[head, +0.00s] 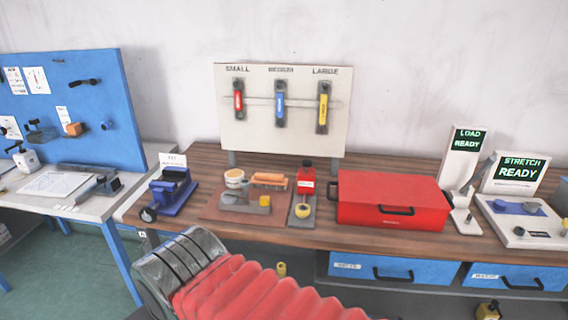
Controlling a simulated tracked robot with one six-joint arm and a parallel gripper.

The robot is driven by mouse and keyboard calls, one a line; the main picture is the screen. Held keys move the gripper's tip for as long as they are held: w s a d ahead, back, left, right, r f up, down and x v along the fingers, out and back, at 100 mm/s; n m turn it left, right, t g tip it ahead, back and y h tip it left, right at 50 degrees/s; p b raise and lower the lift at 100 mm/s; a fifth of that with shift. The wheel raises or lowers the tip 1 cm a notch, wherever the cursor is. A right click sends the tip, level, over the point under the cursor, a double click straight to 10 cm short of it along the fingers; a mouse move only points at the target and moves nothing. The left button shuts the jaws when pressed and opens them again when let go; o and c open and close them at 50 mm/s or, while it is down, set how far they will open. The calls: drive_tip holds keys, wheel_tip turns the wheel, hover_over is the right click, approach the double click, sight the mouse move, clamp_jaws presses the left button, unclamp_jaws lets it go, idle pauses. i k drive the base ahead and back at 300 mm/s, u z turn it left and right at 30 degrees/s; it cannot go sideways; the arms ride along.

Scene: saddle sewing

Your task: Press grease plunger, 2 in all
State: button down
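No part is labelled as the grease plunger, so I cannot tell for certain which one it is. A red bottle-like body (306,178) with a black top stands upright on a narrow grey base on the wooden bench. A yellow round part (302,210) sits at the front of that base. To its left, a brown mat (215,213) holds a white tub (234,178) with an orange-tan top, an orange-brown block or brush (269,181) and a grey piece with a yellow knob (265,200). My gripper is not in view.
A red case (390,199) stands right of the red bottle. A blue holder (173,192) is at the left bench end. A tool board (283,106) rises behind. Load (465,148) and stretch (514,176) displays read READY at right. Blue drawers (372,269) hang below.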

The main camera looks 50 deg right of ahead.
sight(306, 162)
drive_tip(key=u, duration=1.4)
drive_tip(key=k, duration=1.45)
drive_tip(key=z, duration=1.35)
